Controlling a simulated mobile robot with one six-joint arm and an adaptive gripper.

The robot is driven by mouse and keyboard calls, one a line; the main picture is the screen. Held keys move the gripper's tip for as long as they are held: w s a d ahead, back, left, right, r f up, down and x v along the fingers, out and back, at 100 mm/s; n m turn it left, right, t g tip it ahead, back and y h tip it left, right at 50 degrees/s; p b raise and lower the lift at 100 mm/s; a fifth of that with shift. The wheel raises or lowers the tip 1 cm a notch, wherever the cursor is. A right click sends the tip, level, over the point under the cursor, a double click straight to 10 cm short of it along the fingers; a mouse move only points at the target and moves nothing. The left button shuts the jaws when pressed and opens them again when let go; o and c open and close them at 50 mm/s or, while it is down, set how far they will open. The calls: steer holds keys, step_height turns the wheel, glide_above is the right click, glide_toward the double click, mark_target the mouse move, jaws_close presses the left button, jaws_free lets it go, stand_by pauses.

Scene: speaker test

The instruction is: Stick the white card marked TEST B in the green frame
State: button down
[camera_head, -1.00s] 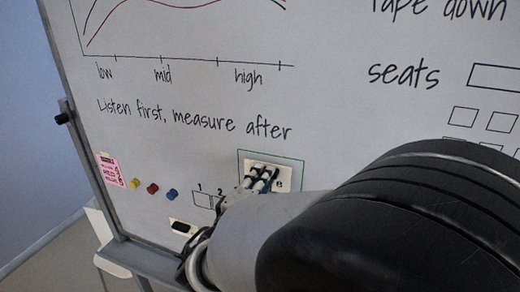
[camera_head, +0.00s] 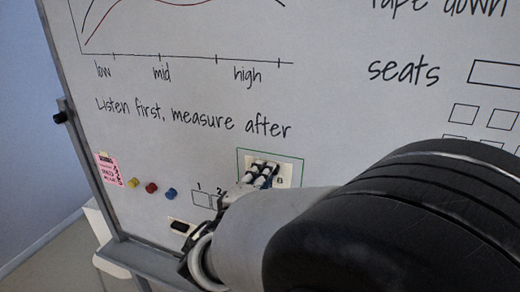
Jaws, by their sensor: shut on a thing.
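The white card (camera_head: 285,172) is at the whiteboard, inside the outline of the green frame (camera_head: 270,153). A letter B shows at its right end; the rest of its marking is hidden behind my gripper. My gripper (camera_head: 262,168) is shut on the card, with its fingers over the card's left and middle part. The frame's top edge and right side show. Its lower part is hidden by my gripper and arm. I cannot tell whether the card touches the board.
The whiteboard (camera_head: 200,90) fills most of the view. Yellow (camera_head: 134,183), red (camera_head: 151,188) and blue (camera_head: 171,193) magnets and a pink note (camera_head: 110,170) are at the lower left. A black eraser-like item (camera_head: 180,226) is below. My arm covers the lower right.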

steer(key=c, duration=1.5)
jaws_free()
steer(key=shift+c, duration=0.2)
steer(key=o, duration=0.4)
steer(key=shift+s, duration=0.1)
steer(key=b+v, duration=0.2)
steer(key=v, duration=0.5)
steer(key=shift+b, duration=0.4)
